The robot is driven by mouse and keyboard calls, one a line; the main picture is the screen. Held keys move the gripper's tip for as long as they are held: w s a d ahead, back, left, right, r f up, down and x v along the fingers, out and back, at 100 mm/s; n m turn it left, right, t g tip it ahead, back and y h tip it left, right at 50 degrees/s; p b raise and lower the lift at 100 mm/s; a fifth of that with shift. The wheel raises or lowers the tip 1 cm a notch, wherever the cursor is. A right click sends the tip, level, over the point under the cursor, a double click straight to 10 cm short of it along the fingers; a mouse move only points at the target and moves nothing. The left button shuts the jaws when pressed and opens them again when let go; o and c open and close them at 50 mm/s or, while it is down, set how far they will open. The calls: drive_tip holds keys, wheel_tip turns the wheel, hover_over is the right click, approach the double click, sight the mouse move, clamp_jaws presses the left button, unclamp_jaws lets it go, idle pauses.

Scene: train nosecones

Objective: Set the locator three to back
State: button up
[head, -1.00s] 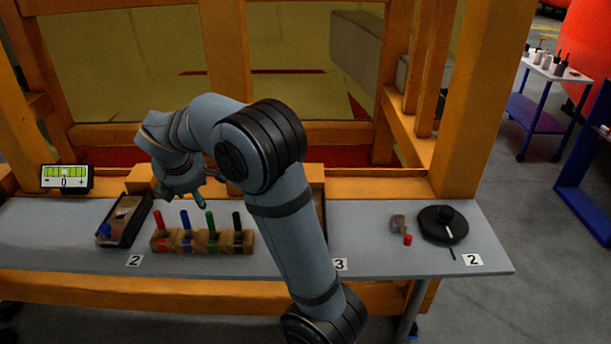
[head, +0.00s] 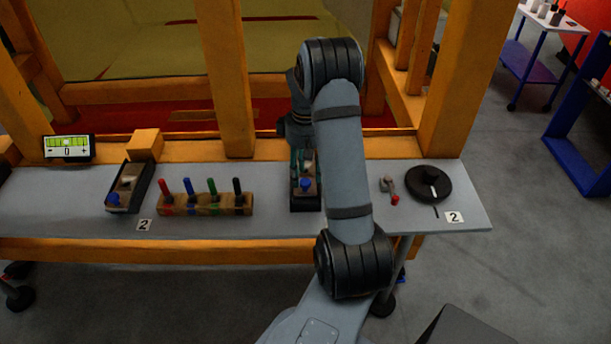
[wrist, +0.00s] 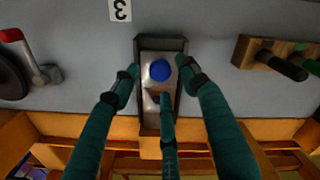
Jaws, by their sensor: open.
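Locator three (head: 306,205) is a dark open-topped box with a metal plate and a blue knob (head: 305,184) on it. It stands on the grey bench, partly hidden by my arm in the head view. In the wrist view the locator (wrist: 139,60) lies in the middle, and its blue knob (wrist: 160,70) sits toward the end near the upside-down "3" label (wrist: 120,10). My gripper (wrist: 159,80) is open, with teal fingers on both sides of the locator and one finger over its plate, close to the knob. Contact cannot be told. In the head view the gripper (head: 303,160) is mostly hidden.
A block with red, blue, green and black handles (head: 206,204) stands left of the locator. Further left is a similar box (head: 128,188) by label 2. A red-tipped lever (head: 390,190) and black dial (head: 429,185) stand right. Orange posts (head: 224,80) rise behind.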

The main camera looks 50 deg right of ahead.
drive_tip(key=shift+f, duration=1.2)
drive_tip(key=shift+c, duration=1)
clamp_jaws()
